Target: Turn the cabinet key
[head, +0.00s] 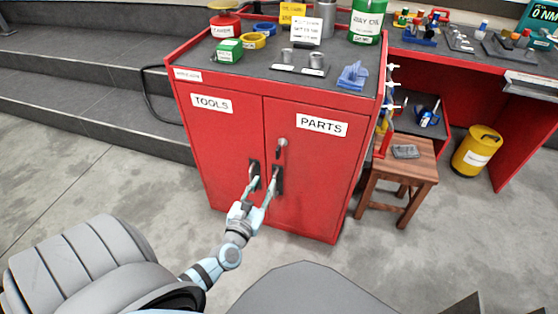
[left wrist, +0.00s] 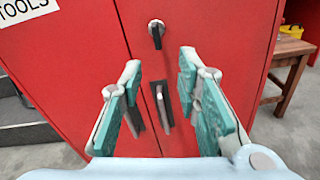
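The red cabinet (head: 230,140) has two shut doors marked TOOLS and PARTS. Its key (head: 282,144) sits in a round lock on the PARTS door, near the gap between the doors, with a dark part hanging below. In the left wrist view the key (left wrist: 156,36) points roughly downward. My left gripper (head: 264,180) is open and empty, in front of the door handles and below the key. In the left wrist view the left gripper (left wrist: 160,70) has its fingers wide apart, with the key beyond and above the tips. My right gripper is not in view.
The dark PARTS handle (left wrist: 165,105) shows between my fingers; the TOOLS handle (head: 254,172) is beside it. Cans, tape rolls and small parts stand on the cabinet top (head: 262,62). A wooden stool (head: 412,171) and a yellow bucket (head: 477,151) stand to the right.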

